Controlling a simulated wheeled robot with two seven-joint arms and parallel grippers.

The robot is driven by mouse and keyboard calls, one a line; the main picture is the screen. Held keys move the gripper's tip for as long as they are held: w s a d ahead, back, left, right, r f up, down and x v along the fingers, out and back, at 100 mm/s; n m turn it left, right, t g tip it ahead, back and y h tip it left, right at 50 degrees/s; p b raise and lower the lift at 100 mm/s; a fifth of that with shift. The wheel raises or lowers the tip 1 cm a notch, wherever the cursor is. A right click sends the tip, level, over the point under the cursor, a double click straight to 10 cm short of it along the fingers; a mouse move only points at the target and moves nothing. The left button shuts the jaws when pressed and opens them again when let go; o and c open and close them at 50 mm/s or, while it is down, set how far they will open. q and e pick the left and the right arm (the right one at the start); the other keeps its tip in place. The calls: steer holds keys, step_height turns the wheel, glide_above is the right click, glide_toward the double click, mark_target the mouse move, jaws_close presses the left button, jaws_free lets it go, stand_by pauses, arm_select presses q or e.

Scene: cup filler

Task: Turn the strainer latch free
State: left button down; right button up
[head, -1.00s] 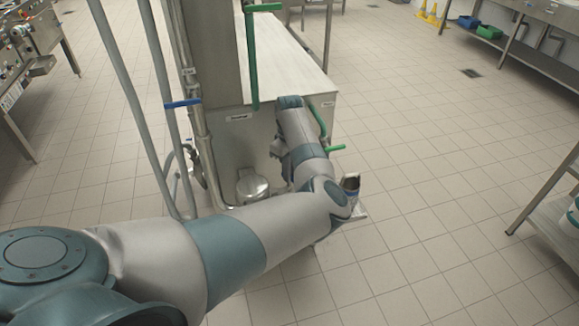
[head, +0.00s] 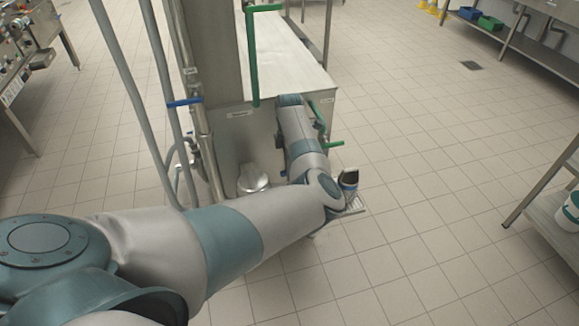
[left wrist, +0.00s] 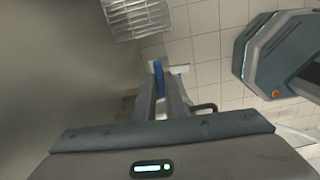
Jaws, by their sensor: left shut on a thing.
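In the left wrist view my left gripper (left wrist: 160,80) is shut on a narrow blue piece (left wrist: 158,72), which looks like the strainer latch. Its fingers cover most of it, so its full shape and turn are not clear. A pale crossbar lies beside the fingertips. In the head view my left forearm (head: 303,145) stands close to the front of the metal tank (head: 240,140) and hides the fingertips and the latch. My right gripper is in neither view.
Green pipe handles (head: 332,144) stick out beside my forearm. A blue lever (head: 184,102) sits on the upright pipes at left. A grate (left wrist: 138,17) lies on the floor by the tank. Open tiled floor spreads to the right, up to a steel shelf (head: 545,210).

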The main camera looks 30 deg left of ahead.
arm_select(q)
steer(key=shift+n, duration=0.6)
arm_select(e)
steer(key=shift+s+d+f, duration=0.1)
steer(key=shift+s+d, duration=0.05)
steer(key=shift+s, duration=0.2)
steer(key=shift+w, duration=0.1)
arm_select(q)
steer(key=c, duration=1.8)
jaws_free()
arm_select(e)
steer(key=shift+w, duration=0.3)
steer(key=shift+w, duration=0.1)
arm_select(q)
steer(key=shift+r, duration=0.1)
